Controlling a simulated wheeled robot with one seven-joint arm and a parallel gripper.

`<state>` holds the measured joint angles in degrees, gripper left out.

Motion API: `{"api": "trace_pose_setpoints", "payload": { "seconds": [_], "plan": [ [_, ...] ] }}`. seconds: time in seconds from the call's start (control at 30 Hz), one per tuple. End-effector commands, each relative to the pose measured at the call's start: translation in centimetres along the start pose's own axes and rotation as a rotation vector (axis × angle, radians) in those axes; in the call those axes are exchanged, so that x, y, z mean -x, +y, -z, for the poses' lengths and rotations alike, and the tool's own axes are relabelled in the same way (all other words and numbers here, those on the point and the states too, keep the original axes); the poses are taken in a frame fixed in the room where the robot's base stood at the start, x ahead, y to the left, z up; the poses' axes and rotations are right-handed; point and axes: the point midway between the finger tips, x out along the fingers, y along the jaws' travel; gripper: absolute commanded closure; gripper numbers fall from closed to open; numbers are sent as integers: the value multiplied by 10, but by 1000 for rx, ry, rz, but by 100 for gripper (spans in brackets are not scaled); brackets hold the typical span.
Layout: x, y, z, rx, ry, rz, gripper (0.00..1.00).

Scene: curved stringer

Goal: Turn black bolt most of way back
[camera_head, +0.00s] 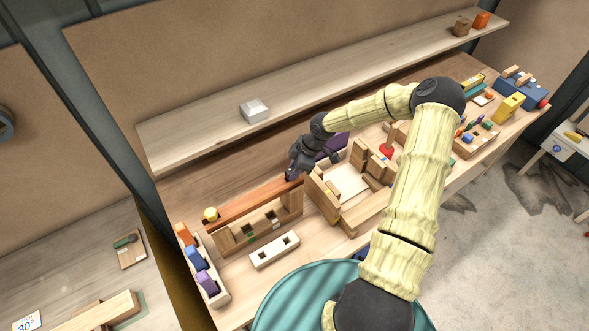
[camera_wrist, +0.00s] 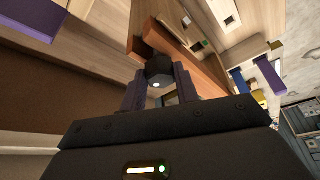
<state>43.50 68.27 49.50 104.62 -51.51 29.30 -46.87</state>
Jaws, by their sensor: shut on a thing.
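The black bolt (camera_wrist: 158,69) shows in the wrist view as a dark hexagonal head between my fingers, at the end of a reddish-brown wooden beam (camera_wrist: 192,62). My gripper (camera_wrist: 160,88) is shut on the bolt, one finger on each side. In the head view my gripper (camera_head: 292,174) is at the right end of the reddish-brown beam (camera_head: 250,202), and I cannot make out the bolt there. The beam lies along a wooden frame (camera_head: 258,230) with upright blocks. The bolt's thread is hidden, so I cannot tell how far it is turned.
A wooden box (camera_head: 349,222) is close to the right of my gripper. A white block with holes (camera_head: 274,250) lies in front. A long shelf (camera_head: 330,87) with a silver block (camera_head: 254,110) runs behind.

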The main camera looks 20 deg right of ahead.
Motion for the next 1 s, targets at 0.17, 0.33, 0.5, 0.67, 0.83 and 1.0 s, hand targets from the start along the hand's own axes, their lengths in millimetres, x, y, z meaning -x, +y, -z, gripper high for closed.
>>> {"api": "trace_pose_setpoints", "payload": {
  "seconds": [0.17, 0.33, 0.5, 0.67, 0.83, 1.0],
  "plan": [
    [0, 2, 1, 130, 3, 55, 97],
    [1, 4, 2, 262, 3, 111, 97],
    [1, 4, 1, 361, 1, 151, 97],
    [2, 4, 1, 368, 1, 153, 97],
    [1, 4, 1, 366, 0, 153, 48],
    [1, 4, 1, 365, 0, 153, 44]
  ]
}}
